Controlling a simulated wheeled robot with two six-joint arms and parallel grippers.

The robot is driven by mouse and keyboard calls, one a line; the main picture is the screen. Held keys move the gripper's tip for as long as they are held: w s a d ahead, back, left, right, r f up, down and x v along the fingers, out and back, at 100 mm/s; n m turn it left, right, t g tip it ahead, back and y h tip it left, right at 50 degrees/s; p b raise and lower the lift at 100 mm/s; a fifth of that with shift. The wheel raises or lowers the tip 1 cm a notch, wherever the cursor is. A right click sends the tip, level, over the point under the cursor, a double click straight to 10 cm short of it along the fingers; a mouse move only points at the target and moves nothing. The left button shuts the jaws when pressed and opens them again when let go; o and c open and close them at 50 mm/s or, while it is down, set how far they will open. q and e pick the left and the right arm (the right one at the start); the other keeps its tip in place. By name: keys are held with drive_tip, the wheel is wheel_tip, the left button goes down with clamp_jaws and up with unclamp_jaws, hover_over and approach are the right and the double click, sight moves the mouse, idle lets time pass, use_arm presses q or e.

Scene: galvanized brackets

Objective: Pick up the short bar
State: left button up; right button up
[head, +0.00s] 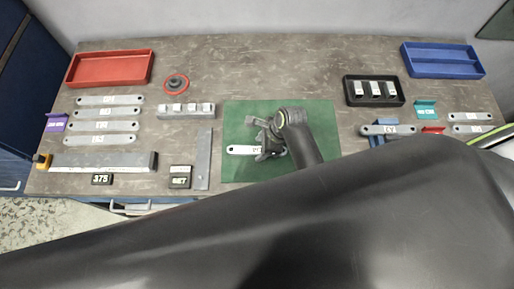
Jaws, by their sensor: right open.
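A light metal bar (240,150) with a hole near its left end and a dark marking lies on the green mat (237,115). It looks like the short bar. My right gripper (262,139) is over the mat, open, with its fingers at the bar's right part. The gripper hides that end, and I cannot tell whether the fingers touch the bar. My left gripper is not in view.
Several labelled bars (108,113) lie at left above a long grey block (105,162). A red tray (108,68) and a blue tray (442,74) stand at the back corners. A black holder (400,101) and more bars (470,117) are at right. My dark arm covers the front.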

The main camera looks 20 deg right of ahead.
drive_tip(key=shift+a+f, duration=0.15)
drive_tip(key=shift+f, duration=0.2)
drive_tip(key=shift+c, duration=0.4)
drive_tip(key=c, duration=1)
clamp_jaws()
drive_tip(key=shift+r, duration=0.1)
